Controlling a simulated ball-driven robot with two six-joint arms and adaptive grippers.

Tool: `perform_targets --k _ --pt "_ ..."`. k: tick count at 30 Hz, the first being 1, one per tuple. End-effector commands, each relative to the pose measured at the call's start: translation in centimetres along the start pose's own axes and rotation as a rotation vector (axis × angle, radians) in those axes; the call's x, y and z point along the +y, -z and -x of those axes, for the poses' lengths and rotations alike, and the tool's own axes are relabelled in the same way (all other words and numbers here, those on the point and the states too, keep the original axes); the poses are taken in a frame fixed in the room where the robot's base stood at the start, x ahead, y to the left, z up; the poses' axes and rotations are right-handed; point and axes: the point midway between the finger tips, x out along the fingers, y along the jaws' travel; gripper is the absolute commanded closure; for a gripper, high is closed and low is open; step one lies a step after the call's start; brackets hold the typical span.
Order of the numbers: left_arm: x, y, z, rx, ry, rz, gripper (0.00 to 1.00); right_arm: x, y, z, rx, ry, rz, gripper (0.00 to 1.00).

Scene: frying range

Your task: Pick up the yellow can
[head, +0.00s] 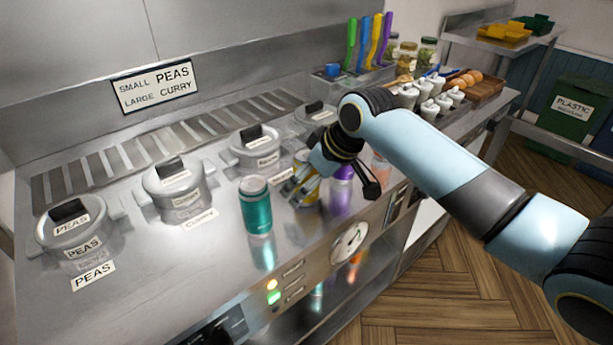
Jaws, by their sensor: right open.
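The yellow can (311,191) stands on the steel counter, near the middle of the head view. It is partly hidden behind my right gripper. My right gripper (296,187) is open, with its fingers at the can and overlapping it in the picture. I cannot tell whether they touch it. A teal can (256,207) stands to the left of the yellow one. A purple can (341,187) stands just to the right, partly covered by my right arm. My left gripper is out of view.
Several lidded pots (174,186) stand in a row behind the cans. An orange can (381,168) is partly hidden beyond my arm. White shakers (428,112) and coloured-handled utensils (368,42) stand at the back right. The counter's front edge is close to the cans.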

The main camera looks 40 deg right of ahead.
Motion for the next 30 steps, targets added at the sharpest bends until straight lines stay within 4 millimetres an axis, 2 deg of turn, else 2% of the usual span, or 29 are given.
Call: perform_targets --k 3,10,26,30 --pt "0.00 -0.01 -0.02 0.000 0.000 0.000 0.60 -0.07 0.02 -0.92 0.001 0.001 0.000 0.23" --pt "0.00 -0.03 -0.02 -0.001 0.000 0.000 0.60 -0.04 -0.03 -1.00 0.000 0.000 0.000 0.24" --pt "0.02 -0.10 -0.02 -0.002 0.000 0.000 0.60 -0.04 -0.04 -0.97 0.000 0.000 0.000 0.93" --pt "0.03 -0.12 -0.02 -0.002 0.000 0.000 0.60 -0.03 0.03 -0.94 0.002 0.000 0.001 0.94"
